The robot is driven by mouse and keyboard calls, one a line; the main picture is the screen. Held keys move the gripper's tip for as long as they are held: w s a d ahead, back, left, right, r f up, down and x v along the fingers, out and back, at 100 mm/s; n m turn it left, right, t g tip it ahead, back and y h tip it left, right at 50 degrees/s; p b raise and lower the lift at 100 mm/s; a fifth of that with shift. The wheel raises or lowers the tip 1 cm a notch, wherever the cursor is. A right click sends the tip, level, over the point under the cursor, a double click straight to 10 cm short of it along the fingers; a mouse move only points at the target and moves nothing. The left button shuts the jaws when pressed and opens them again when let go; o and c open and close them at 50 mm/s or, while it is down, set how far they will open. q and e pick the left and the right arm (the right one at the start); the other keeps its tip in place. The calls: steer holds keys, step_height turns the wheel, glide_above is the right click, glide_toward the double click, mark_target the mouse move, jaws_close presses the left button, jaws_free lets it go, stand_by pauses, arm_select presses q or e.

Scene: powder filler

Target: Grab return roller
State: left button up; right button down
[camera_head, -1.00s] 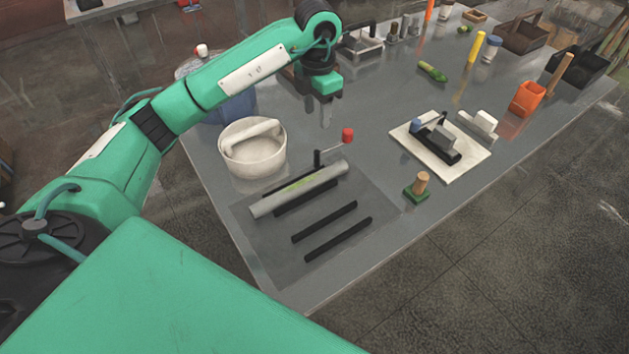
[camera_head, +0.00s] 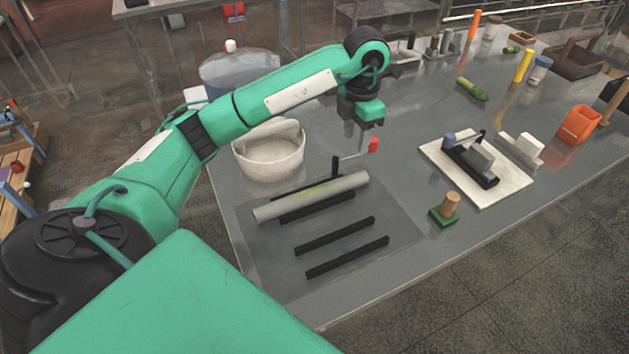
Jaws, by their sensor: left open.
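My left gripper (camera_head: 360,122) hangs above the table, behind the red knob and apart from the roller. It is open and appears empty, though its fingertips are small and hard to make out. My right gripper is not in view.
Two black bars (camera_head: 335,235) lie in front of the roller. A white tub (camera_head: 269,155) stands close behind it. A white board with a black device (camera_head: 470,160), a green-based wooden peg (camera_head: 446,208) and an orange box (camera_head: 579,125) stand to the right. The table's middle is fairly clear.

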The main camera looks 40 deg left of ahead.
mark_target(354, 175)
arm_select(q)
step_height(354, 175, down, 9)
steer(key=shift+p, duration=0.9)
steer(key=shift+w+f+p, duration=0.15)
steer(key=shift+f+p, duration=0.25)
steer(key=shift+f, duration=0.1)
steer(key=f, duration=0.1)
steer(key=f+p, duration=0.1)
steer(key=f, duration=0.1)
steer(key=shift+w+d+f+p, duration=0.1)
steer(key=shift+w+f+p, duration=0.2)
steer(key=shift+w, duration=0.1)
steer(key=shift+f, duration=0.45)
jaws_close()
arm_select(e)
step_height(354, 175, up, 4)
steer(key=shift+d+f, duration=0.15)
